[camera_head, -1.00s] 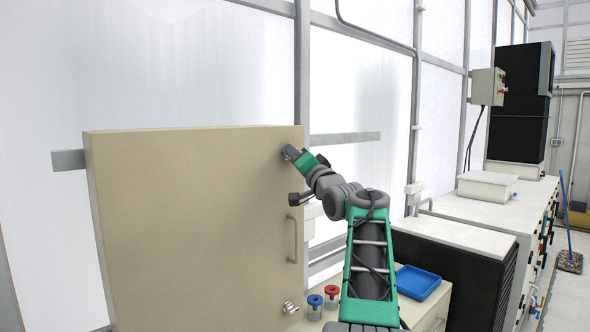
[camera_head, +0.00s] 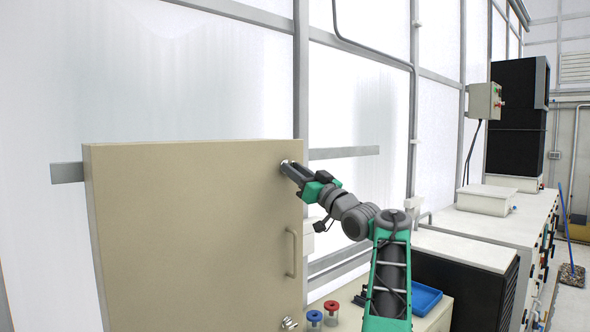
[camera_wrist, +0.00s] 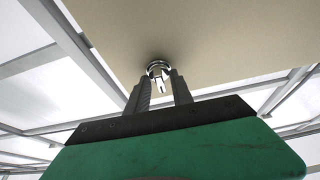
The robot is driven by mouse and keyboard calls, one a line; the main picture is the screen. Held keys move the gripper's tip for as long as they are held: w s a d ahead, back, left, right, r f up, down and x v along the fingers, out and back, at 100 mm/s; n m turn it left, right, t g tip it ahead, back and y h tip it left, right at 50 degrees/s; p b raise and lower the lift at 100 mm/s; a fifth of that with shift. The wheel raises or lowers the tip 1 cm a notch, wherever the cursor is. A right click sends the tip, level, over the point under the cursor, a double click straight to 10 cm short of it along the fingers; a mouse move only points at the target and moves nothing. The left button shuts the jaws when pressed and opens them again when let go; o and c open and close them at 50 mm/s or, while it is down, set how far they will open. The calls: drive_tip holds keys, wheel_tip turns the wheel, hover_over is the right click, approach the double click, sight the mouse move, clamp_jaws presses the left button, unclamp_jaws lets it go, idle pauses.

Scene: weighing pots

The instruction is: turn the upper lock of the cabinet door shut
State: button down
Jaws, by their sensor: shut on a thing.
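The beige cabinet door (camera_head: 190,230) is closed and fills the left half of the head view. Its upper lock, a small metal knob (camera_wrist: 158,68), sits near the door's top right corner and is mostly hidden by the fingers in the head view. My gripper (camera_wrist: 159,84) is shut on the upper lock's key-like tab, with a finger on each side of it. In the head view my gripper (camera_head: 287,167) reaches the door from the right. A lower lock (camera_head: 289,323) shows near the bottom edge of the picture, below the door's handle (camera_head: 291,254).
Blue-lidded (camera_head: 314,317) and red-lidded (camera_head: 331,306) jars stand right of the door's lower part. A blue tray (camera_head: 425,298) lies on the counter behind my arm. A white box (camera_head: 486,199) stands on the far bench.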

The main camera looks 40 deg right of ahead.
drive_tip(key=shift+n, duration=0.3)
drive_tip(key=c, duration=1.5)
unclamp_jaws()
drive_tip(key=b+v, duration=0.3)
drive_tip(key=v, duration=0.4)
drive_tip(key=shift+s+d+f+b, duration=0.15)
drive_tip(key=shift+s+f+b, duration=0.1)
drive_tip(key=shift+s+b, duration=0.1)
